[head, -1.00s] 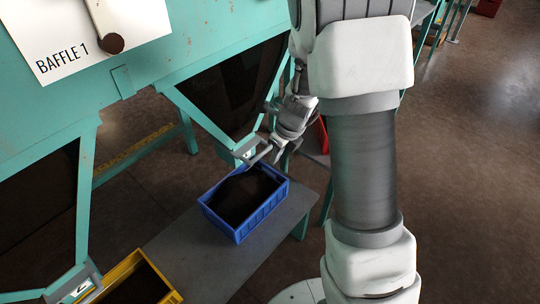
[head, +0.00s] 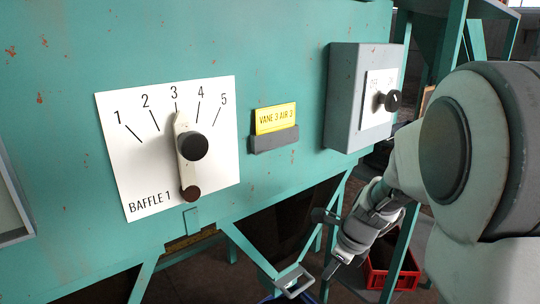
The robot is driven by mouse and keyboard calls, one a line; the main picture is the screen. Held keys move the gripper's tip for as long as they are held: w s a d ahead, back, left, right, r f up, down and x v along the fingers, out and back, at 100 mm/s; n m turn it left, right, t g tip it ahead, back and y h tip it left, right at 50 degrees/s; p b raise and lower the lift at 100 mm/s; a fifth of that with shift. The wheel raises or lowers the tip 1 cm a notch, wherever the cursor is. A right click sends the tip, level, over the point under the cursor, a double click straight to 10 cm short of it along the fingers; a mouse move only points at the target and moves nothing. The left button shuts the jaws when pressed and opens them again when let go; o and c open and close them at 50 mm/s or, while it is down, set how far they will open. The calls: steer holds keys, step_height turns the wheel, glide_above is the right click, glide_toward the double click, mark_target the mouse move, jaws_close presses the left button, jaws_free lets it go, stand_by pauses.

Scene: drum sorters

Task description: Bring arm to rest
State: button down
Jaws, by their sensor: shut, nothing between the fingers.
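My gripper (head: 331,266) hangs at the lower right of the head view, below the teal machine panel (head: 60,80). It points down and left, small and partly dark, with its fingers together and nothing seen in them. My arm comes in from the right edge, large and close to the camera, bent at the elbow. The gripper appears near the metal chute end (head: 293,282) under the machine; whether they touch cannot be told.
The baffle 1 dial (head: 215,180) has its pointer at 3. Right of it are a yellow label (head: 275,118) and a grey box (head: 342,100) with a black knob (head: 391,100). A red crate (head: 404,279) stands low behind my arm. A blue bin edge shows at the bottom.

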steer(key=s+a+r+n+t+h+p, duration=0.1)
steer(key=s+r+n+p, duration=0.5)
steer(key=s+r+n, duration=1.3)
step_height(320, 180, up, 3)
steer(key=n+t+h, duration=0.1)
steer(key=n, duration=0.5)
steer(key=shift+a+n+t+p, duration=0.2)
steer(key=shift+n+t+p, duration=0.1)
steer(key=shift+n+p, duration=0.1)
